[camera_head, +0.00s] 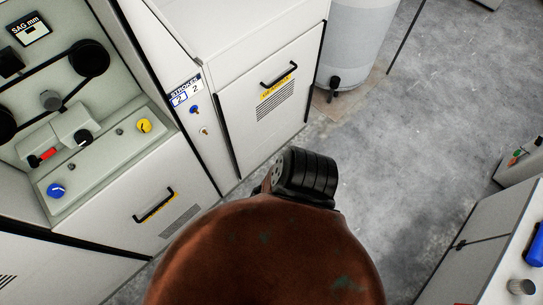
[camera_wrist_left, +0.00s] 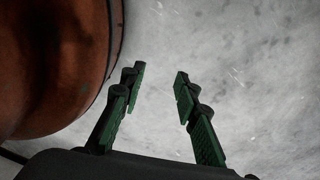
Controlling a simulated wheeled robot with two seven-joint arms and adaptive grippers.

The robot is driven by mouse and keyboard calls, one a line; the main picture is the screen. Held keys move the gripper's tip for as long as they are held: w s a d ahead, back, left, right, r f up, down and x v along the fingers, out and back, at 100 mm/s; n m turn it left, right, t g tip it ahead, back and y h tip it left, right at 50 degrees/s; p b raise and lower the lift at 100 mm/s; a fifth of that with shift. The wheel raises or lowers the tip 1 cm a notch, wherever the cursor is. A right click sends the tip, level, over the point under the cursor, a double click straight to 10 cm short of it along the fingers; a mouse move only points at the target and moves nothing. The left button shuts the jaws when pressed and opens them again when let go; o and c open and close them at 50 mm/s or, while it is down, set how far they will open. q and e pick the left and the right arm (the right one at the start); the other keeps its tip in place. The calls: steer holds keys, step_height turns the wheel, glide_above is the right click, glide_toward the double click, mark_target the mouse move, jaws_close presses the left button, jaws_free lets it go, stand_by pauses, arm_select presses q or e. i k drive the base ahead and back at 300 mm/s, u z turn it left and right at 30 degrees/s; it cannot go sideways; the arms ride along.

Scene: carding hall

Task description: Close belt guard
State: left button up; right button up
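A black belt (camera_head: 64,45) runs around dark pulleys (camera_head: 89,58) in an open recess of a pale machine at the left of the head view. The belt and pulleys are uncovered there. I cannot tell which part in view, if any, is the belt guard. My left gripper (camera_wrist_left: 157,85) shows in the left wrist view with its two green-padded fingers apart. Only grey floor (camera_wrist_left: 240,70) shows between them, and nothing is held. Neither gripper shows in the head view, and my right gripper is in no view.
A white cabinet (camera_head: 232,110) and a pale cylinder (camera_head: 357,42) stand beyond. A grey cabinet (camera_head: 462,262) stands right. Floor between is clear.

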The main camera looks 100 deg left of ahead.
mark_target(141, 212)
steer(key=u, duration=5.2)
